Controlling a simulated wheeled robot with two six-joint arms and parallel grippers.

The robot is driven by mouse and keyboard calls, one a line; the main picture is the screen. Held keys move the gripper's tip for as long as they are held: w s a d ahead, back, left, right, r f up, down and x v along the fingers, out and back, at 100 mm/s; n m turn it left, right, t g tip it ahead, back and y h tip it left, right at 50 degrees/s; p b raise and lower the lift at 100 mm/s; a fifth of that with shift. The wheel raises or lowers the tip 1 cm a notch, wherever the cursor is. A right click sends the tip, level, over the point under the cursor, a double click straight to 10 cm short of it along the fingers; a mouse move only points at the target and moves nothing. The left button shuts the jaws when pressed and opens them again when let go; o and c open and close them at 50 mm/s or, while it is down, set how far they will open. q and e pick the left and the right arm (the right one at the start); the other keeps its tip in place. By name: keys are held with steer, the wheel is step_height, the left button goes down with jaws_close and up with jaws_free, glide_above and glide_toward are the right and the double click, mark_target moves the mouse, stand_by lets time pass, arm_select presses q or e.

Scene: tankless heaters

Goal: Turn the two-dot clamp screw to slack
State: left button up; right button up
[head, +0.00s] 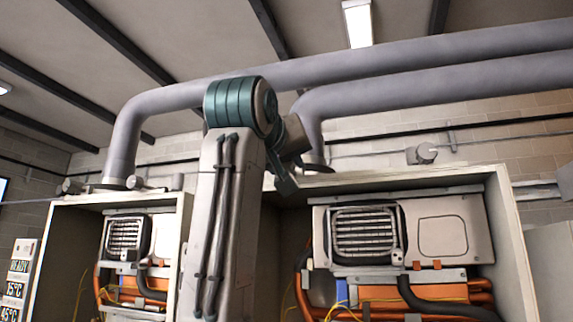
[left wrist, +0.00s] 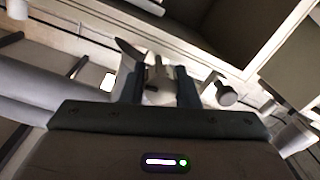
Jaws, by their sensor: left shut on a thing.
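My left gripper (head: 285,180) is at the top of the right-hand cabinet, beside the foot of the nearer grey pipe. In the left wrist view its two dark fingers are on either side of a pale grey clamp screw (left wrist: 160,92) and shut on it. No dots are readable on it. In the head view my arm and gripper hide this screw. My right gripper is not in view.
The right cabinet (head: 515,250) and left cabinet (head: 50,262) are open-fronted, with heaters, orange pipes and black hoses inside. Small grey knobs (head: 135,182) stand by the left pipe foot.

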arm_select(q)
steer(key=o, duration=0.9)
steer(key=shift+o, duration=0.4)
steer(key=shift+s+d, duration=0.1)
steer(key=shift+d, duration=0.05)
steer(key=shift+f, duration=0.1)
